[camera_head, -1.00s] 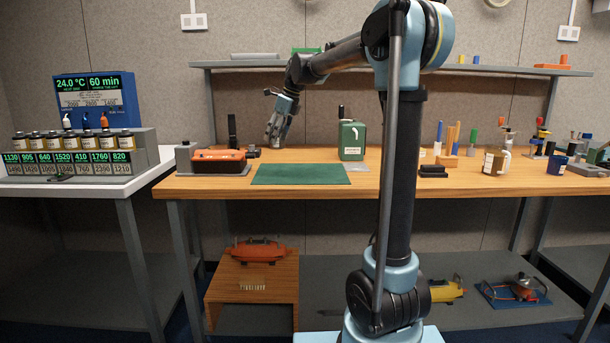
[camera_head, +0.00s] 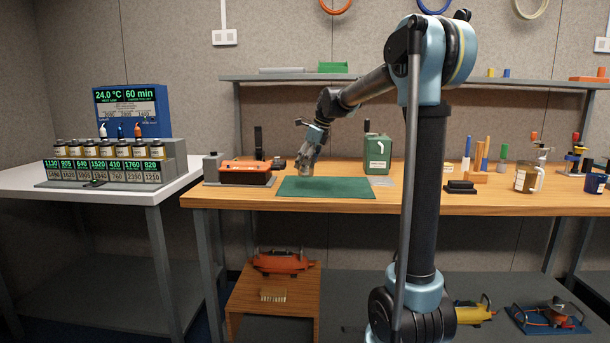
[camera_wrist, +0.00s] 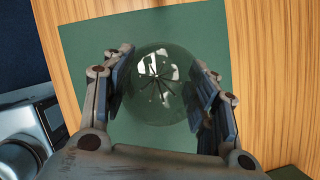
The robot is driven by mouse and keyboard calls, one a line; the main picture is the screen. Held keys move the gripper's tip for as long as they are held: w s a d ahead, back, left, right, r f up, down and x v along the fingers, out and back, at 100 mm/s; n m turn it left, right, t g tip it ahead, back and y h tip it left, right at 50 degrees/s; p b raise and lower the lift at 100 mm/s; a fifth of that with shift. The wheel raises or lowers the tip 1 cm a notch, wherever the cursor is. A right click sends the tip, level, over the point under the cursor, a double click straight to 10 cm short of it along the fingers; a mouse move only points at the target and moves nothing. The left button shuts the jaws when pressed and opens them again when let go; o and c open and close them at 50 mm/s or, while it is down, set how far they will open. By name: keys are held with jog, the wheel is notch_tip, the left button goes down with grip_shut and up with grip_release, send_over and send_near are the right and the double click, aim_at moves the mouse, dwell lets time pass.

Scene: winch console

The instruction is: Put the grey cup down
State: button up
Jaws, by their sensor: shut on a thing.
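My gripper (camera_head: 307,164) is over the green mat (camera_head: 345,189), toward its left back part. In the wrist view my gripper (camera_wrist: 163,95) has one finger on each side of a round, see-through, greyish vessel (camera_wrist: 158,84), and is shut on it. This appears to be the grey cup; in the head view it is a small grey shape (camera_head: 306,171) at the fingertips. The mat (camera_wrist: 95,55) shows below it in the wrist view. Whether the cup's base touches the mat cannot be told.
An orange case (camera_head: 245,173) stands left of the mat. A green canister (camera_head: 377,150) stands behind it, and black blocks (camera_head: 461,187) lie to the right. The mat's middle and right are clear.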

jog(key=shift+f, duration=1.75)
jog(key=o, duration=1.1)
jog(key=shift+f, duration=0.1)
jog(key=v, duration=1.2)
jog(key=shift+s, duration=0.1)
jog(key=s+d+f+n+h, duration=0.1)
jog(key=s+d+f+n, duration=0.5)
jog(key=s, duration=0.4)
jog(key=s+d+f+n+h, duration=0.1)
jog(key=s+d+f+n, duration=0.45)
jog(key=s, duration=0.45)
jog(key=s+d+f+n, duration=0.2)
jog(key=s+f+n, duration=0.1)
jog(key=s+f, duration=0.3)
jog(key=s+d+f+n+h, duration=0.1)
jog(key=s+d+f+n, duration=0.2)
jog(key=s+f, duration=0.3)
jog(key=s+d+f+n+h, duration=0.1)
jog(key=s+d+f+n, duration=0.1)
jog(key=s+f+n, duration=0.3)
jog(key=shift+s+d+f+n, duration=0.15)
jog(key=shift+s+d+f, duration=0.05)
jog(key=shift+s+f, duration=0.3)
jog(key=shift+s+d+f+n, duration=0.1)
jog(key=shift+s+d+f, duration=0.05)
jog(key=shift+s+f, duration=0.35)
